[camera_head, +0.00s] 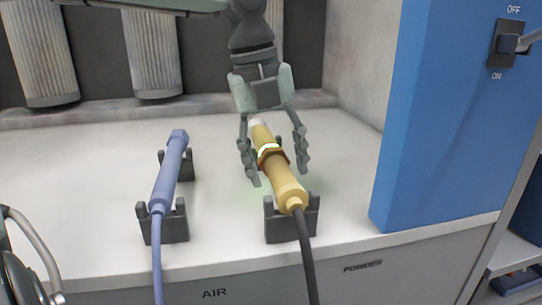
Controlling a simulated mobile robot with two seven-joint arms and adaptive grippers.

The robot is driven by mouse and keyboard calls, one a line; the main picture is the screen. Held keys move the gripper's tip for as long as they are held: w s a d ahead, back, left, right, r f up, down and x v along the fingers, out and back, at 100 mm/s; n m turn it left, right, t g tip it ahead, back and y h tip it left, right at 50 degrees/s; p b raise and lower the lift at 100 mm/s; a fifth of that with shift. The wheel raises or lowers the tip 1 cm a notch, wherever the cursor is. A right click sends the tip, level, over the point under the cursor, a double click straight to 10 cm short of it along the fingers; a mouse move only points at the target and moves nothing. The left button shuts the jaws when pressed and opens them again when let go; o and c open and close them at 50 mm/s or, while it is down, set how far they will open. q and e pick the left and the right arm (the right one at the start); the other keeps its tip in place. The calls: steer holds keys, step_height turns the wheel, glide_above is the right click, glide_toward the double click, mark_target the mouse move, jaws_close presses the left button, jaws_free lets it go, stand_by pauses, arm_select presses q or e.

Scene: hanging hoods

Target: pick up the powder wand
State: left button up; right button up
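The powder wand (284,186) is a yellow cylinder with a white and orange band and a dark hose at its near end. It lies in dark cradle holders (278,226) on the white counter, behind the POWDER label. My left gripper (276,172) comes down from above with its fingers spread on either side of the wand. I see no clear contact between the fingers and the wand. My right gripper does not show.
A blue air wand (167,184) lies in its own dark holders to the left. A blue cabinet (437,122) with an ON/OFF switch (508,44) stands to the right. Grey cylindrical filters (154,54) hang at the back. The counter between the wands is clear.

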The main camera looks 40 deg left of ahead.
arm_select(q)
steer(key=shift+r, duration=0.1)
jaws_close()
steer(key=shift+r, duration=0.1)
steer(key=shift+w+r, duration=0.1)
steer(key=shift+r, duration=0.4)
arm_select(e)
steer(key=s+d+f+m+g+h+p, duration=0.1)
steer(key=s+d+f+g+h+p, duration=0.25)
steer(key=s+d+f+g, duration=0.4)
arm_select(q)
step_height(320, 180, up, 32)
steer(key=p, duration=0.6)
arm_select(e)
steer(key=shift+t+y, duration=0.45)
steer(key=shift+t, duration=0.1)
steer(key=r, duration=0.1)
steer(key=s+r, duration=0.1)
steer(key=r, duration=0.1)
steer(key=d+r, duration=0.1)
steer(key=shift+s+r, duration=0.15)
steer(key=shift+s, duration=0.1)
arm_select(q)
steer(key=shift+f, duration=0.15)
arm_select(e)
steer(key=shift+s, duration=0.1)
